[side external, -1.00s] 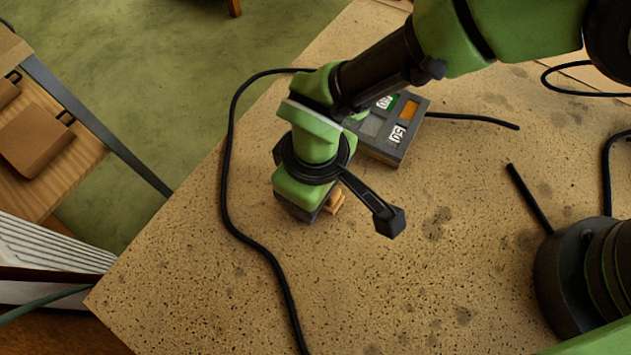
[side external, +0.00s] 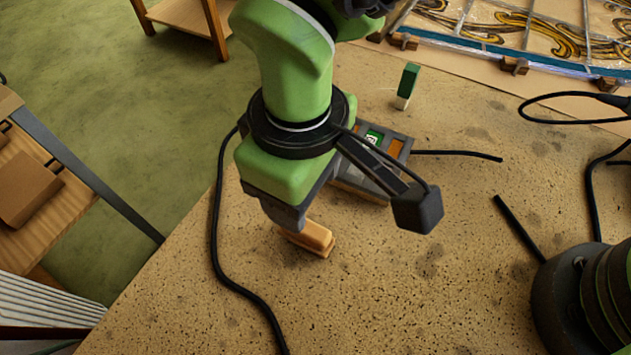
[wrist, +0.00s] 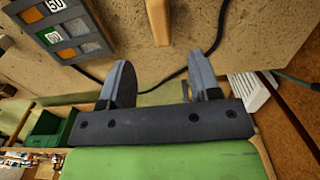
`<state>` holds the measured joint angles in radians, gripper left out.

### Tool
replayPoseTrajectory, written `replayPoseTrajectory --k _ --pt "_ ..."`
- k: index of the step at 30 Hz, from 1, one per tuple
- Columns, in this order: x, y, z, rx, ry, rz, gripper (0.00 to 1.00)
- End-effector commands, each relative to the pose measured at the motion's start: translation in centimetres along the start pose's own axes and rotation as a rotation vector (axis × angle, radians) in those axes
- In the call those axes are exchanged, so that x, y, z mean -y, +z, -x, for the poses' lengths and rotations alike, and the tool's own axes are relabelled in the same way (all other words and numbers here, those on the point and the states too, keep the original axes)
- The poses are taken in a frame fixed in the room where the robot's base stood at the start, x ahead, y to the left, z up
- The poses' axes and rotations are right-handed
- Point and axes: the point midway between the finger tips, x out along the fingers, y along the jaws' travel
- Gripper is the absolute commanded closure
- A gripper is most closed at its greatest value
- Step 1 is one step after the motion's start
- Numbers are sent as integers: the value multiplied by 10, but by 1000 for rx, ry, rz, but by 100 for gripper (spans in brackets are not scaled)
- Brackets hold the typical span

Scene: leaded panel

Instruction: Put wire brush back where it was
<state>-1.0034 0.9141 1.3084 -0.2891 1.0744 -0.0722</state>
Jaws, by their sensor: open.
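A tan wooden block-like piece, which looks like the wire brush (side external: 309,238), lies on the speckled bench top (side external: 400,300). Its bristles cannot be made out. Its wooden end also shows at the top of the wrist view (wrist: 158,22). My gripper (side external: 287,217) is above and just behind it in the side view, partly covering its far end. In the wrist view my two fingers (wrist: 160,78) are spread apart with nothing between them, and the wooden piece lies beyond their tips.
A grey compartment tray (side external: 395,150) with numbered labels sits behind my gripper. The leaded panel (side external: 540,40) rests on blocks at the back right. A black cable (side external: 222,250) runs along the left bench edge.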

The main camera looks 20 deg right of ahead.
Motion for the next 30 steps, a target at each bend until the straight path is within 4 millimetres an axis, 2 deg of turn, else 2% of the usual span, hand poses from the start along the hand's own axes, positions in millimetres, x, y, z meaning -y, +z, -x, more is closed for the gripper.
replayPoseTrajectory --k 8,11,14,17,21,24,27,30 --pt "0 0 4 -1 -1 -2 43" --pt "-9 0 14 -15 -7 -27 43" --pt "-34 3 43 -56 -26 -104 43" --pt "-72 17 84 -120 -50 -226 43" --pt "-124 58 139 -227 -78 -419 43" --pt "-151 96 168 -307 -89 -552 43" --pt "-168 138 189 -391 -91 -685 43" --pt "-176 180 200 -477 -85 -812 43"
